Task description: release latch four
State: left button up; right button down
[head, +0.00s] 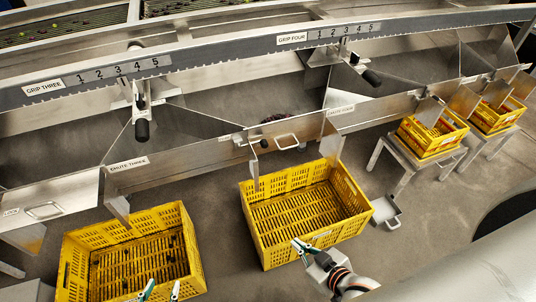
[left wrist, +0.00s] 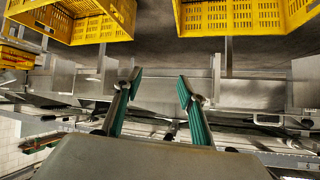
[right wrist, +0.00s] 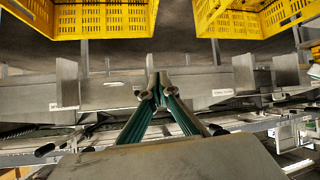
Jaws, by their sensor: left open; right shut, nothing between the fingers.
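The sign reading grip four (head: 292,38) is on the upper rail beside a scale numbered 1 to 5. Below that scale hangs a lever with a black handle (head: 371,78). The chute four sign (head: 341,109) is on the trough wall below it, and a gate with a metal handle (head: 287,142) is to its left. I cannot tell which small part is latch four. My left gripper (head: 161,290) is open and empty at the bottom edge, over the left crate; its spread fingers show in the left wrist view (left wrist: 160,85). My right gripper (head: 303,247) is shut and empty at the middle crate's front edge.
A yellow crate (head: 75,245) holding a few dark fruits stands at left; an empty-looking middle crate (head: 262,240) stands right of it. Smaller yellow crates sit on metal stands at right. The grip three lever (head: 142,130) hangs at left. A metal scoop (head: 386,211) lies on the floor.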

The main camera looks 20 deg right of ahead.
jog(key=w+a+m+t+y+b, duration=0.2)
jog(key=w+a+m+t+b, duration=0.1)
jog(key=w+m+b, duration=0.5)
jog(key=w+a+m+t+y+b, duration=0.25)
jog(key=w+m+b, duration=0.3)
jog(key=w, duration=0.55)
pick_arm(q)
jog(key=w+d+f+n+t+h+b, duration=0.1)
jog(key=d+f+n+b, duration=0.3)
jog(key=d+b, duration=0.6)
notch_tip(320, 180, down, 2)
jog(key=shift+w+t+h+b, duration=0.3)
jog(key=shift+w+h+b, duration=0.15)
jog(key=shift+h+b, duration=0.45)
pick_arm(e)
jog(key=w+d+f+m+t+h, duration=0.4)
jog(key=w+d+f+m, duration=0.6)
jog(key=m, duration=1.2)
jog(key=w+d+h, duration=0.1)
jog(key=w, duration=0.1)
jog(key=shift+w+d+f, duration=0.3)
jog(key=shift+w+f, duration=0.05)
jog(key=shift+f, duration=0.05)
